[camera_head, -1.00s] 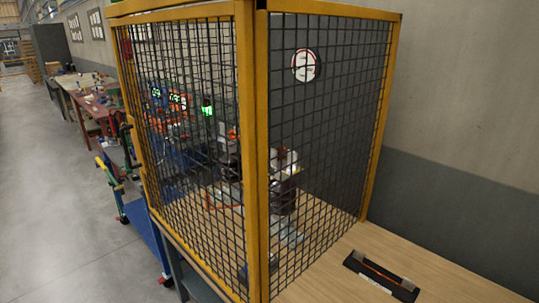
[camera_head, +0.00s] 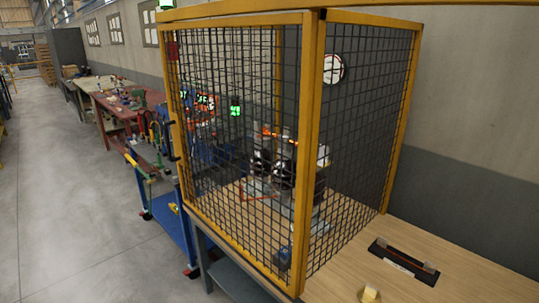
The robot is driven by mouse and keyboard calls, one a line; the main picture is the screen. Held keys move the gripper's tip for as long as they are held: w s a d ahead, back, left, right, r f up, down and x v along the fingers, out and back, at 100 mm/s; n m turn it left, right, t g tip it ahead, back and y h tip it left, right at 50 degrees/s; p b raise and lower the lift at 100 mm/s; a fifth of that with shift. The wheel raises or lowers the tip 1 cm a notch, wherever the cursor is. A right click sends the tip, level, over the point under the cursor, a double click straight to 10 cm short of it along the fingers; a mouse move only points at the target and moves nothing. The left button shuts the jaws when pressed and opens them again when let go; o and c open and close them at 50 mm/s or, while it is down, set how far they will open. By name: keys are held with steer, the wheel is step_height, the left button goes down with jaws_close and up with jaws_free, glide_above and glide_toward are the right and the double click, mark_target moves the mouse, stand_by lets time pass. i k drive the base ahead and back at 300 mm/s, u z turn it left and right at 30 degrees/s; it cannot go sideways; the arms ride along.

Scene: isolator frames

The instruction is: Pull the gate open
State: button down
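The gate (camera_head: 303,160) is a yellow-framed panel of black wire mesh on the aisle-facing side of a cage. Its right upright stands close beside the cage's corner post (camera_head: 316,160), and it looks closed. A dark handle (camera_head: 173,140) shows at the gate's left edge. My gripper is not in view, so its state and distance from the handle do not show.
Equipment (camera_head: 290,172) stands inside the cage behind mesh. A wooden bench (camera_head: 455,270) carries a dark tray (camera_head: 405,262) and a small yellowish block (camera_head: 370,293). A blue cart (camera_head: 170,225) stands left of the cage. The grey aisle floor (camera_head: 80,220) is clear.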

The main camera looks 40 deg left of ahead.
mark_target(308, 19)
steer(key=u, duration=3.25)
steer(key=k, duration=1)
steer(key=z, duration=1)
steer(key=i, duration=1)
steer(key=u, duration=0.2)
steer(key=k, duration=0.15)
steer(key=z, duration=0.05)
